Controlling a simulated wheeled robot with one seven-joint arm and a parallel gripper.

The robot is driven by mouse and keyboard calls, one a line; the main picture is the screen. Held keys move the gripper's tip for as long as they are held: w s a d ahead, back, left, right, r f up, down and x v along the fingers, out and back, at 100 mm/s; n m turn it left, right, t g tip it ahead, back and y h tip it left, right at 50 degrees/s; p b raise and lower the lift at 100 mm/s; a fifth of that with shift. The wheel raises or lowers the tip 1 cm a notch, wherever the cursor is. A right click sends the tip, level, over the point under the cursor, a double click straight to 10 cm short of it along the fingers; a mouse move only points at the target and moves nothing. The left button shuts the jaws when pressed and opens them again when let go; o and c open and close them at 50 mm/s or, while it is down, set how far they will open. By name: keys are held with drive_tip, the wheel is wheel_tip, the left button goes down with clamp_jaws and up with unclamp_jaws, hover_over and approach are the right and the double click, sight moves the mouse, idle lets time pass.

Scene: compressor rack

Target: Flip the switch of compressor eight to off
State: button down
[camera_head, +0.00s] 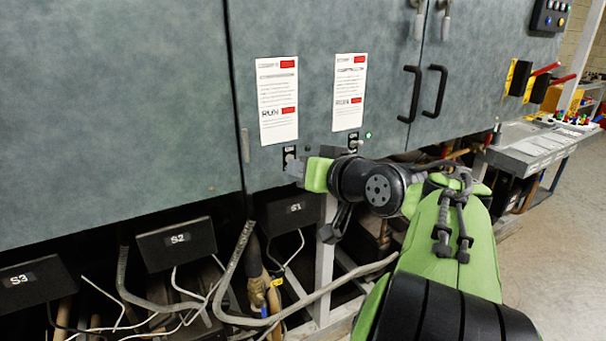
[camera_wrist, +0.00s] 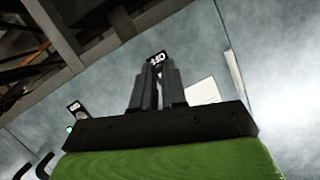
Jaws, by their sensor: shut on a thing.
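Two small switches sit on the grey cabinet front, each under a white paper sign. The left switch (camera_head: 290,156) is below the left sign (camera_head: 278,100); the right switch (camera_head: 354,141) is below the right sign (camera_head: 349,92), with a lit green lamp (camera_head: 368,135) beside it. I cannot read which compressor either sign names. My gripper (camera_head: 296,168) is at the left switch. In the wrist view my gripper (camera_wrist: 157,78) has its fingers together over that switch's black plate (camera_wrist: 157,58), shut on its lever, which the fingers hide. The right switch's plate (camera_wrist: 74,107) also shows there.
Black door handles (camera_head: 424,91) stick out right of the signs. Below the cabinet are black boxes marked S1 (camera_head: 293,210), S2 (camera_head: 176,243) and S3 (camera_head: 32,284), with hoses and cables. A metal side table (camera_head: 530,146) stands at the right; the floor there is clear.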

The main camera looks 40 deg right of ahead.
drive_tip(key=c, duration=1.2)
unclamp_jaws()
drive_tip(key=p+v, duration=0.3)
drive_tip(key=v, duration=1.2)
drive_tip(key=shift+s+r, duration=0.1)
drive_tip(key=shift+s, duration=0.3)
